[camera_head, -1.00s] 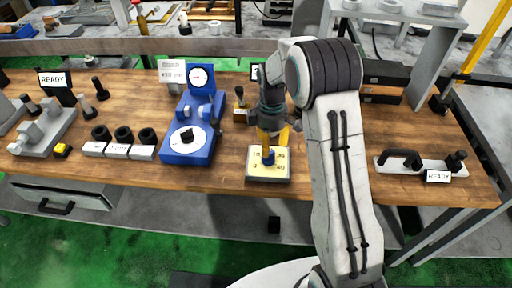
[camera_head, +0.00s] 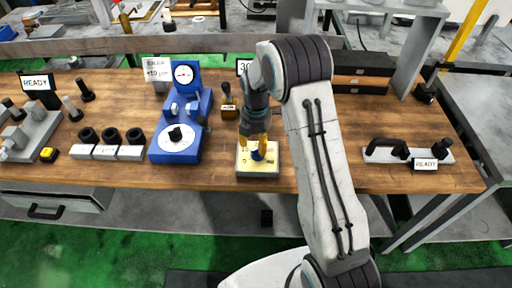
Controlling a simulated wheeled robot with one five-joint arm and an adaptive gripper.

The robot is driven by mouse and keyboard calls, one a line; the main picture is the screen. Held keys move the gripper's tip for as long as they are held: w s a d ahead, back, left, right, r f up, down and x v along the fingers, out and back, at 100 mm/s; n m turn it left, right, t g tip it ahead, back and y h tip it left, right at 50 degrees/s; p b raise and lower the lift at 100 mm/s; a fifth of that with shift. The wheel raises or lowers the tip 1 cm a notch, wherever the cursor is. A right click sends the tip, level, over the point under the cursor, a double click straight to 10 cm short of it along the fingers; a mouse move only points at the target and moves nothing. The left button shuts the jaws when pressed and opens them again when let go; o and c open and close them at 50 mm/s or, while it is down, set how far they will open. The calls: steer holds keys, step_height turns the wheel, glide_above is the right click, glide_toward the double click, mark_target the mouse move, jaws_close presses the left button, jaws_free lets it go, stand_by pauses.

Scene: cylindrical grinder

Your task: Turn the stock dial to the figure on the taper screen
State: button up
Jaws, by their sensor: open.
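The stock dial is a pale yellow plate (camera_head: 243,168) with a blue knob (camera_head: 258,154) and printed figures, of which 15 and 0 seem readable. It lies near the bench's front edge. My gripper (camera_head: 255,142), with yellow fingers, points down over the knob. Its fingers are open and appear to sit around the knob's upper part; I cannot tell whether they touch it. A small dark-framed screen (camera_head: 242,67) behind my arm, probably the taper screen, shows a figure starting with 30. My arm hides the rest of it.
A blue gauge fixture (camera_head: 176,152) with a white dial stands left of the plate. A small wooden block with a lever (camera_head: 229,112) stands behind the plate. A white handled tray (camera_head: 380,155) lies right. Bench between my arm and the tray is clear.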

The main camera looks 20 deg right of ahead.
steer(key=shift+f, duration=1.5)
steer(key=shift+c, duration=0.2)
jaws_close()
